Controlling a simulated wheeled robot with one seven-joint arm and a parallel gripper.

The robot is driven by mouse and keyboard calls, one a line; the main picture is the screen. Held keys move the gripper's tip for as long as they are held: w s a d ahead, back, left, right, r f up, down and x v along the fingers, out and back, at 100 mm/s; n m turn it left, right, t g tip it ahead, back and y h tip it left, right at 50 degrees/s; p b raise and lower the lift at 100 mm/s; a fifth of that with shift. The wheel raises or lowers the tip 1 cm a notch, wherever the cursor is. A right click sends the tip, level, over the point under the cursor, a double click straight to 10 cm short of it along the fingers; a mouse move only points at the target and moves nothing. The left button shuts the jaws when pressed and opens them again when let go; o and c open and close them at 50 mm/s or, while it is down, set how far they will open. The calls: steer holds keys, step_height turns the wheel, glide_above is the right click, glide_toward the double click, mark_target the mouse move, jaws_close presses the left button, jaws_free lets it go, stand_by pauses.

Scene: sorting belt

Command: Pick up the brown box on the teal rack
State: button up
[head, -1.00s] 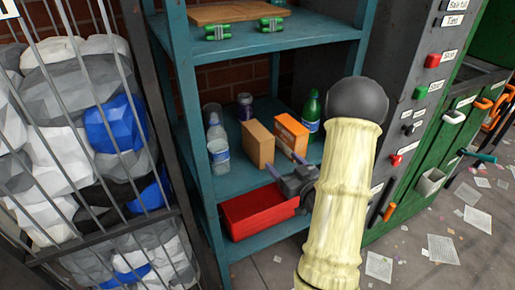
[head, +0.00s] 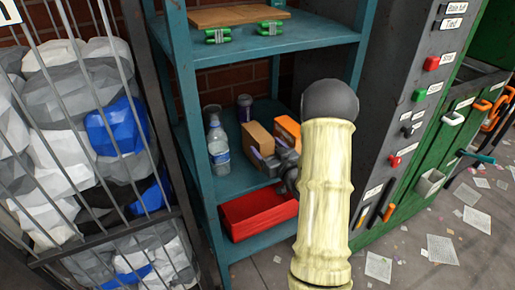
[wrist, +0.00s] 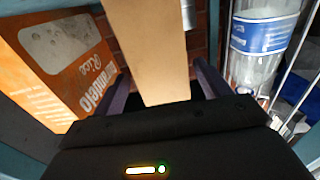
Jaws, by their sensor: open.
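The brown box (head: 258,137) stands upright on the middle shelf of the teal rack (head: 185,100). In the wrist view the brown box (wrist: 148,50) rises in the middle, between my two dark fingers. My gripper (head: 270,162) is open at the front of the box, with a finger on either side (wrist: 163,84). The right finger stands apart from the box; I cannot tell whether the left one touches it. The lower part of the box is hidden by my gripper.
An orange box (head: 287,131) stands close beside the brown one; it also shows in the wrist view (wrist: 62,70). A clear bottle (head: 218,150) stands on the other side. A red bin (head: 258,212) sits below. Another shelf is overhead.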

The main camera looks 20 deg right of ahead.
steer(key=w, duration=0.4)
steer(key=shift+w+a, duration=0.3)
steer(key=shift+w, duration=0.05)
steer(key=shift+c, duration=0.3)
steer(key=c, duration=1)
